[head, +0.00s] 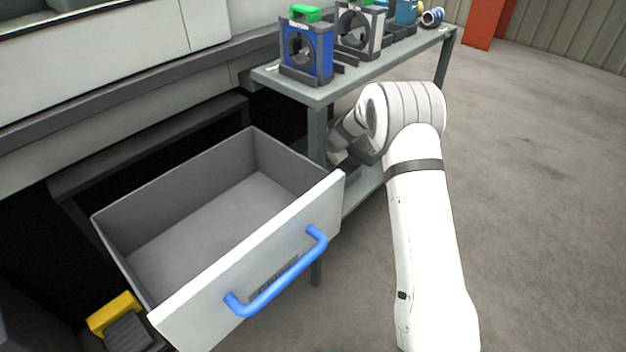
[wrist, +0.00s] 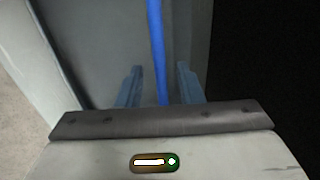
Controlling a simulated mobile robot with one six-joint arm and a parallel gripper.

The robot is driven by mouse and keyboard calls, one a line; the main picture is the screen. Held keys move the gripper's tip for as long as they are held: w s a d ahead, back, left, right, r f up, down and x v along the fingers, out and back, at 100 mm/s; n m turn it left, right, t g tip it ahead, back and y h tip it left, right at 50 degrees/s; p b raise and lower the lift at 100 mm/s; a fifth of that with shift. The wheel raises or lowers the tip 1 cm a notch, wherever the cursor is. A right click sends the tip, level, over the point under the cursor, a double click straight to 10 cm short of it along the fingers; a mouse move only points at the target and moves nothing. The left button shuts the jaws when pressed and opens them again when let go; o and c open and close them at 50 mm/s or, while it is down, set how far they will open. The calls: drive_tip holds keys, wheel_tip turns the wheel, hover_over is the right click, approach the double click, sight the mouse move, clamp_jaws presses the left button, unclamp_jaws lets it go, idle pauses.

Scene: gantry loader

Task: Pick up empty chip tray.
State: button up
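In the wrist view my gripper (wrist: 159,67) is open, with one finger on each side of a long blue bar (wrist: 156,35). A gap shows between the bar and each finger. A grey panel or wall (wrist: 100,40) lies behind the bar; I cannot tell for sure whether these belong to an empty chip tray. In the head view my arm hides most of the gripper, beside the bench's lower shelf. A large, empty grey drawer-like tray (head: 190,312) with a blue handle (head: 280,276) is pulled out at the left, apart from the gripper.
A grey-green bench (head: 322,91) stands behind the drawer. It carries a blue fixture with a green top (head: 306,50), a grey fixture (head: 360,28) and other small parts. A yellow block (head: 115,312) is at lower left. The floor (head: 540,180) at right is clear.

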drive_tip(key=b+x, duration=0.1)
drive_tip(key=x, duration=0.2)
drive_tip(key=shift+w+a+f, duration=0.1)
drive_tip(key=shift+f, duration=0.1)
clamp_jaws()
drive_tip(key=shift+r, duration=0.1)
idle(1.2)
